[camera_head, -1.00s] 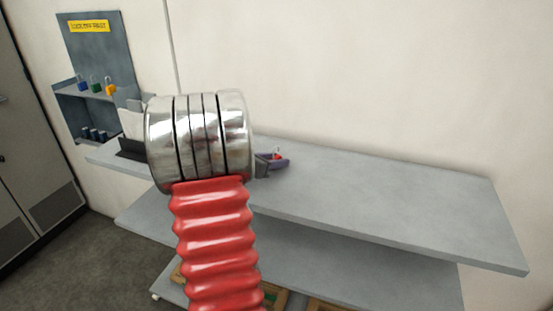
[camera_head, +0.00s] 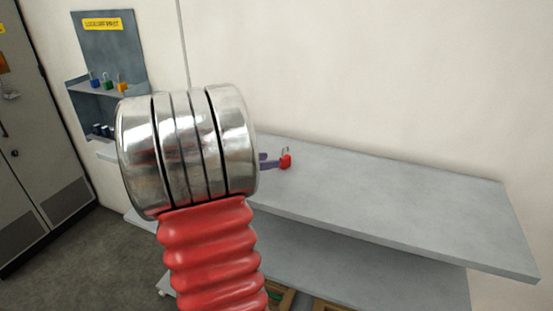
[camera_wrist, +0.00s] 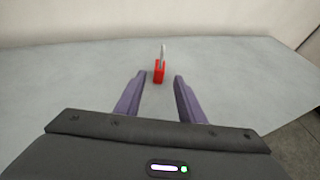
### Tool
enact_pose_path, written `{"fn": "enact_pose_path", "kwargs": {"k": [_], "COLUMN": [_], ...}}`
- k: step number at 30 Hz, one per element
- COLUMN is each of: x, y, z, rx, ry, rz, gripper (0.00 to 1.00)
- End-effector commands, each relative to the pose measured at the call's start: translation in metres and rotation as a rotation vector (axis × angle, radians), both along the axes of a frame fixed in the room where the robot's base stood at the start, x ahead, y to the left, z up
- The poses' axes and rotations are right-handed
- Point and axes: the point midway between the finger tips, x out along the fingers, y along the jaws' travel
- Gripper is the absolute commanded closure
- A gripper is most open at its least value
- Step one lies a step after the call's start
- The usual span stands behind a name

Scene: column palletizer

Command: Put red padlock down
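The red padlock (camera_head: 286,161) stands upright on the grey table top, its metal shackle pointing up. It also shows in the wrist view (camera_wrist: 159,72), just beyond and between my fingertips. My gripper (camera_wrist: 161,76) is open, with two purple fingers apart and clear space on both sides of the padlock. In the head view, my gripper (camera_head: 268,161) is mostly hidden behind my arm, and only purple finger parts show to the left of the padlock.
The grey table (camera_head: 400,205) is bare to the right of the padlock, with a lower shelf beneath. A wall board (camera_head: 106,55) at the left holds blue, green and yellow padlocks on a small shelf. A grey cabinet (camera_head: 35,150) stands at the far left.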

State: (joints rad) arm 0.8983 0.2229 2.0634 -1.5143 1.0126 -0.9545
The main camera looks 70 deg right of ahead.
Motion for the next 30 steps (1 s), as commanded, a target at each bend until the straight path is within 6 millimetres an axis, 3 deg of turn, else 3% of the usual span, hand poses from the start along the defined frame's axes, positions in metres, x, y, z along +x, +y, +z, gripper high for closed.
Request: {"fn": "enact_pose_path", "kwargs": {"k": [9,30], "x": [0.012,0.012], "y": [0.022,0.022], "z": [0.010,0.010], "rx": [0.000,0.000], "ry": [0.000,0.000], "rz": [0.000,0.001], "gripper": [0.64,0.64]}}
